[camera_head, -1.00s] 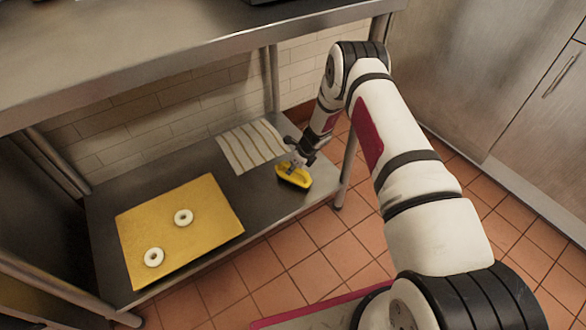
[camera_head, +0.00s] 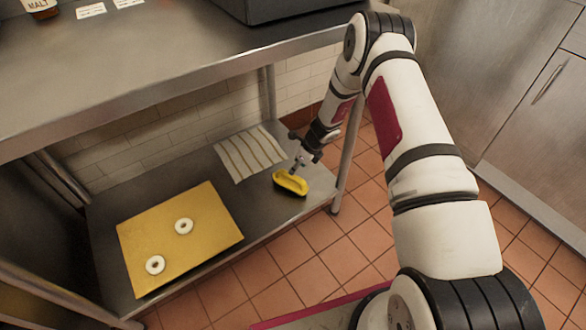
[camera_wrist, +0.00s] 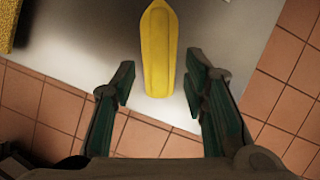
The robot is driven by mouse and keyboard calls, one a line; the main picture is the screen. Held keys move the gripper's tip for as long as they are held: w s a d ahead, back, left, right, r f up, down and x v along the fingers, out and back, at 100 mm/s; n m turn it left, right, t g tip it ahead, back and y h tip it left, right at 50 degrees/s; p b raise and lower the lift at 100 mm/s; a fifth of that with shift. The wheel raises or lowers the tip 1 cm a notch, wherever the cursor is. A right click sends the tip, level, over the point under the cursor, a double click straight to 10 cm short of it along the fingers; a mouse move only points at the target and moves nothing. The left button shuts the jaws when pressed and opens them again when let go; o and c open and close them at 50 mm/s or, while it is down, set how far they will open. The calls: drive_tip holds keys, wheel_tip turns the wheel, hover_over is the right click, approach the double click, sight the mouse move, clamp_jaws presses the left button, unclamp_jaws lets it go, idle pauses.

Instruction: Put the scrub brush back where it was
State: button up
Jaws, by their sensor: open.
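The scrub brush (camera_head: 291,183), yellow on top with a dark underside, lies on the right end of the steel lower shelf (camera_head: 262,215), near its front edge. It also shows in the wrist view as a long yellow shape (camera_wrist: 159,50), centred ahead of the fingers. My gripper (camera_head: 297,166) is just above and behind the brush in the head view. The brush's near end reaches close to the fingertips, and I see no contact.
A striped cloth (camera_head: 249,153) lies behind and left of the brush. A yellow board (camera_head: 180,250) with two white rings, one of them a bagel-like ring (camera_head: 183,226), covers the left of the shelf. A table leg (camera_head: 349,160) stands right of the brush. The upper counter (camera_head: 150,75) overhangs the shelf.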

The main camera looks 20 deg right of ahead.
drive_tip(key=shift+p+v, duration=0.4)
drive_tip(key=shift+v, duration=1.3)
drive_tip(key=shift+s+f, duration=0.1)
